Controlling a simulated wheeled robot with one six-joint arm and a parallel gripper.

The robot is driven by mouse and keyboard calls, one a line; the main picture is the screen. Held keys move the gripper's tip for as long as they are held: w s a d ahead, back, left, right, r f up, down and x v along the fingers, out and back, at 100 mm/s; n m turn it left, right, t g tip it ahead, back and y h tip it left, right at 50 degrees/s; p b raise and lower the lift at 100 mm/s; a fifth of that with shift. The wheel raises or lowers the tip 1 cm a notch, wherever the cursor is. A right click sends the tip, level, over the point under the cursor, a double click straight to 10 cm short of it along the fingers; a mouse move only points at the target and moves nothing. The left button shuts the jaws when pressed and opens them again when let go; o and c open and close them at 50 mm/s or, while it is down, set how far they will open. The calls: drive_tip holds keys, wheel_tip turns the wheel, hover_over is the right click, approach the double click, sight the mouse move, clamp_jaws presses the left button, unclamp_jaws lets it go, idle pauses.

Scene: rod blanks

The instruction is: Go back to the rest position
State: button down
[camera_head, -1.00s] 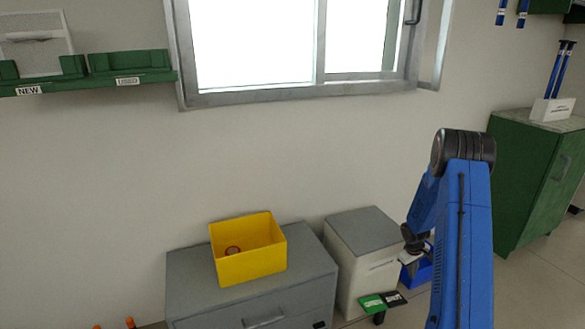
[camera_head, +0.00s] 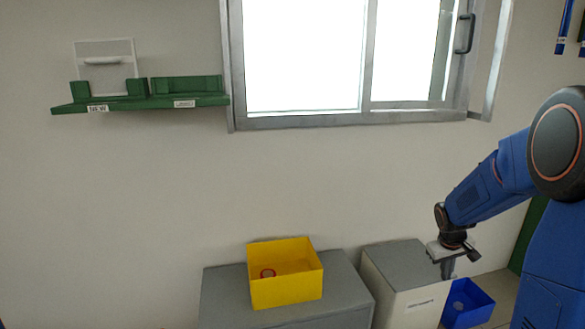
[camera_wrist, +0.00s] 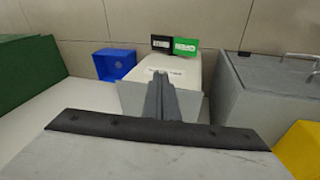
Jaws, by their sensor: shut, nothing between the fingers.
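My gripper (camera_head: 448,268) hangs at the end of my blue arm at the right of the head view, in front of the pale cabinet. Its fingers are shut and nothing is between them. In the wrist view the closed fingers (camera_wrist: 163,97) point toward the pale cabinet (camera_wrist: 185,70), apart from it as far as I can tell.
A blue bin (camera_head: 468,303) is on the floor right of the pale cabinet. A green wall shelf (camera_head: 150,102) holds a white panel (camera_head: 106,68). A green cabinet (camera_wrist: 30,85) is at the wrist view's left.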

drive_tip(key=s+a+r+t, duration=0.1)
drive_tip(key=s+a+r, duration=0.4)
drive_tip(key=s, duration=0.3)
drive_tip(key=s+a+r+y, duration=0.1)
drive_tip(key=s+a+r, duration=0.4)
drive_tip(key=s+a, duration=0.15)
drive_tip(key=s+a+r+t, duration=0.1)
drive_tip(key=s+a+r, duration=0.4)
drive_tip(key=s, duration=0.3)
drive_tip(key=s+a+m+y, duration=0.1)
drive_tip(key=s+a, duration=0.3)
drive_tip(key=s, duration=0.6)
drive_tip(key=shift+s+f+t+y, duration=0.25)
drive_tip(key=shift+s+t+y, duration=0.05)
drive_tip(key=shift+s, duration=0.1)
